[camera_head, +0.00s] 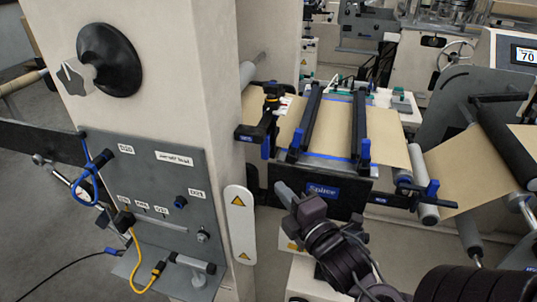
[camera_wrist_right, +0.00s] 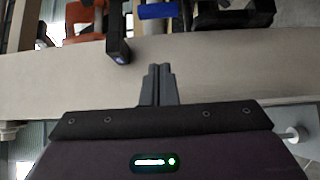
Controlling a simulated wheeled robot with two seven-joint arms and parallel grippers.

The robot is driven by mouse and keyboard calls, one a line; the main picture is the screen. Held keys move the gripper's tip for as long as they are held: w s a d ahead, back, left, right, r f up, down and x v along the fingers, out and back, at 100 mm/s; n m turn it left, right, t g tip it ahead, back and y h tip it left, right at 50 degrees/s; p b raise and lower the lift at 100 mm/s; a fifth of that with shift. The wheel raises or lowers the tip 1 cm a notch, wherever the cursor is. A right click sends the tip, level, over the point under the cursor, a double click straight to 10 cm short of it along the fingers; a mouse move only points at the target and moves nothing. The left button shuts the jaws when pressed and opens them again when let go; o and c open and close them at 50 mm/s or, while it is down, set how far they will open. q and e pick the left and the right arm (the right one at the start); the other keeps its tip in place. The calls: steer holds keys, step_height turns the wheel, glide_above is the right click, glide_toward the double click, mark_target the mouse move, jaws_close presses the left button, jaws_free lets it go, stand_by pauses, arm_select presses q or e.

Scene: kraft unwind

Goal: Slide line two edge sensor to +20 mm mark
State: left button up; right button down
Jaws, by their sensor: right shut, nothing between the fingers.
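My right gripper (camera_head: 281,188) reaches up from the lower right in the head view, in front of the dark splice table plate. In the right wrist view its fingers (camera_wrist_right: 158,80) are together and empty, in front of a pale beam. A black sensor-like unit (camera_head: 271,100) stands on a bracket at the left edge of the kraft web; I cannot tell if it is the line two edge sensor. Another small dark unit (camera_head: 123,221) with a yellow cable sits on the grey panel. No +20 mm mark is readable. My left gripper is not in view.
The grey panel (camera_head: 183,225) on the beige column carries labels, knobs and cables. The splice table (camera_head: 320,188) has two dark rails with blue ends over the web. Rollers stand at right. A black bracket (camera_wrist_right: 118,40) is near my fingers in the right wrist view.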

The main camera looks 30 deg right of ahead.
steer(key=w+b, duration=0.1)
steer(key=p, duration=0.2)
glide_toward(268, 150)
steer(key=w+a, duration=0.4)
steer(key=w, duration=0.1)
steer(key=w+d+p, duration=0.2)
steer(key=d, duration=0.1)
steer(key=shift+w, duration=0.15)
steer(key=shift+w+d+r, duration=0.15)
steer(key=shift+w+d, duration=0.45)
steer(key=shift+d, duration=0.2)
steer(key=shift+w+d, duration=0.15)
steer(key=shift+w, duration=0.05)
